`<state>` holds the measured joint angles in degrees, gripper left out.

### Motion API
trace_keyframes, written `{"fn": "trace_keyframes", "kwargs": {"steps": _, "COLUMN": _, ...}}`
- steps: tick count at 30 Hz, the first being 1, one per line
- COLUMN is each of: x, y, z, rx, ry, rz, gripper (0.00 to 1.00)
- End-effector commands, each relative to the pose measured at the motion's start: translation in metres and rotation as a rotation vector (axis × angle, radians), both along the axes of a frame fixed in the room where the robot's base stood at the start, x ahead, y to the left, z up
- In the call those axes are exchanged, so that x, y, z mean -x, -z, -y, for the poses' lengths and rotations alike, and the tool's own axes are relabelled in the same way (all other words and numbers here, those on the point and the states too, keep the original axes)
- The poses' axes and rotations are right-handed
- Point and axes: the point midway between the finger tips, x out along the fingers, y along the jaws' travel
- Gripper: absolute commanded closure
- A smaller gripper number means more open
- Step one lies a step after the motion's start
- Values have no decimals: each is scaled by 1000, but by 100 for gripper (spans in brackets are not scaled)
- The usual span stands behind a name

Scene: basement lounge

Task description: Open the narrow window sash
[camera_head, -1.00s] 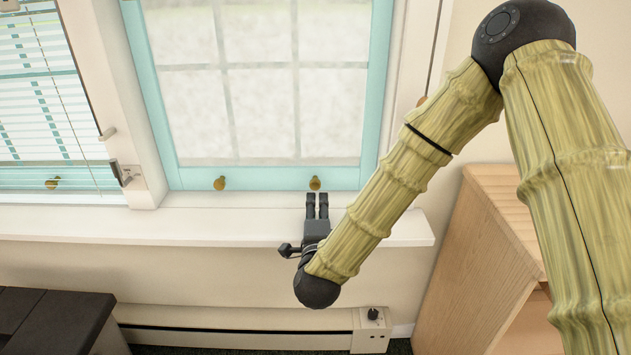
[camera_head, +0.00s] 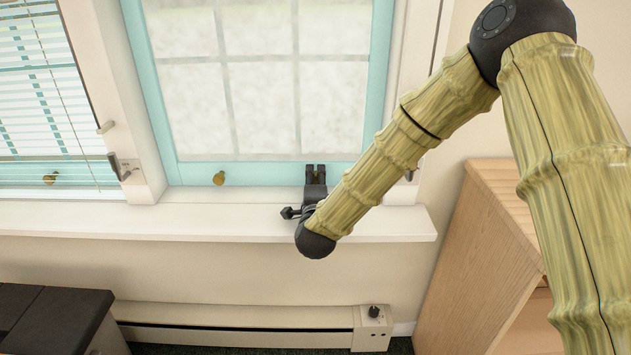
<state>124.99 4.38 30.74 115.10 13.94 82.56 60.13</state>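The narrow window sash (camera_head: 172,120) is teal-framed with glass panes and looks closed, its bottom rail down at the white sill. One brass knob (camera_head: 219,178) shows on the left of the bottom rail. The right-hand knob is hidden behind my gripper. My gripper (camera_head: 315,172) is at the right part of the bottom rail, pointing toward the window, its dark fingertips overlapping the rail where that knob sits. Whether the fingers are shut on the knob or only around it is too small to tell.
The white sill (camera_head: 200,218) runs below the sash and under my gripper. A blinds-covered window (camera_head: 40,95) is at left. A wooden cabinet (camera_head: 475,260) stands at right, near my arm. A baseboard heater (camera_head: 240,320) and a dark-topped piece of furniture (camera_head: 50,315) are below.

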Motion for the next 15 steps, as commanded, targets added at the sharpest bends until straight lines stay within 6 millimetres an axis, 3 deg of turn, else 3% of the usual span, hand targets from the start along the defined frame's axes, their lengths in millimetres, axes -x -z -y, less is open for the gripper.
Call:
{"fn": "trace_keyframes", "kwargs": {"steps": 5, "x": 0, "y": 0, "z": 0, "rx": 0, "ry": 0, "rz": 0, "gripper": 63}}
{"fn": "trace_keyframes", "kwargs": {"steps": 12, "x": 0, "y": 0, "z": 0, "rx": 0, "ry": 1, "rz": 0, "gripper": 100}}
{"fn": "trace_keyframes", "kwargs": {"steps": 15, "x": 0, "y": 0, "z": 0, "rx": 0, "ry": 1, "rz": 0, "gripper": 100}}
